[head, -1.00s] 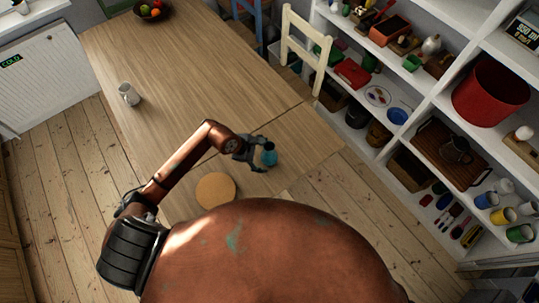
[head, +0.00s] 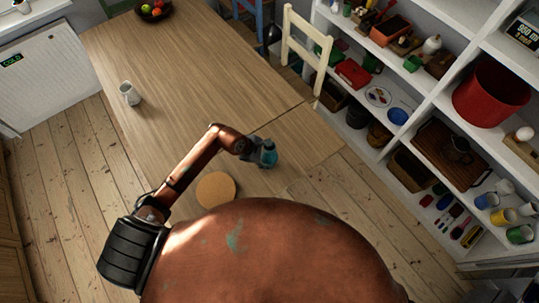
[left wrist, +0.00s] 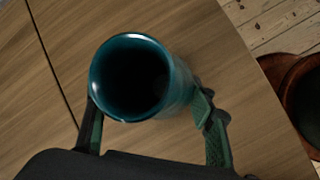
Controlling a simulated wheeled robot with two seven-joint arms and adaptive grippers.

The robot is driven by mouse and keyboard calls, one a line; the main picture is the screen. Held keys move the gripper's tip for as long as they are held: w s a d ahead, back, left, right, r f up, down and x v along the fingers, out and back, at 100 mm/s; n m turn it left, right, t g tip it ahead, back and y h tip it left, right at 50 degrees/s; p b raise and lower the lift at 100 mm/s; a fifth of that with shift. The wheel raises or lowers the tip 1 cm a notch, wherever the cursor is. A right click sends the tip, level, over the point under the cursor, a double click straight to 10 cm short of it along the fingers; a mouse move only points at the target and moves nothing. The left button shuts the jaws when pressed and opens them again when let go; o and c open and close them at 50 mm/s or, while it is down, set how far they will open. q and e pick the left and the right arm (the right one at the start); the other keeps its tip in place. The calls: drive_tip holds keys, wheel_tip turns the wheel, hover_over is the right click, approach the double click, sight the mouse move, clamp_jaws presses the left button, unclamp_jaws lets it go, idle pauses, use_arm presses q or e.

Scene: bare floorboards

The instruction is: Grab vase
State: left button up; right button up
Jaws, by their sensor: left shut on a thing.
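The vase (head: 269,154) is a small teal vessel standing on the wooden table (head: 190,60), near its front right part. In the left wrist view the vase (left wrist: 134,76) shows its round rim and dark inside, with a finger on each side. My left gripper (head: 264,158) reaches it from the left and is shut on it. The left gripper also shows in the left wrist view (left wrist: 150,118). The vase's base is hidden in the wrist view. My right gripper is not in view.
A round tan board (head: 216,189) lies on the table left of the vase. A white mug (head: 130,94) stands near the left edge. A dark fruit bowl (head: 153,10) is at the far end. Shelves (head: 440,120) and a cream chair (head: 305,50) stand on the right.

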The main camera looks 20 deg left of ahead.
use_arm(q)
drive_tip(key=c, duration=0.6)
drive_tip(key=shift+r, duration=0.1)
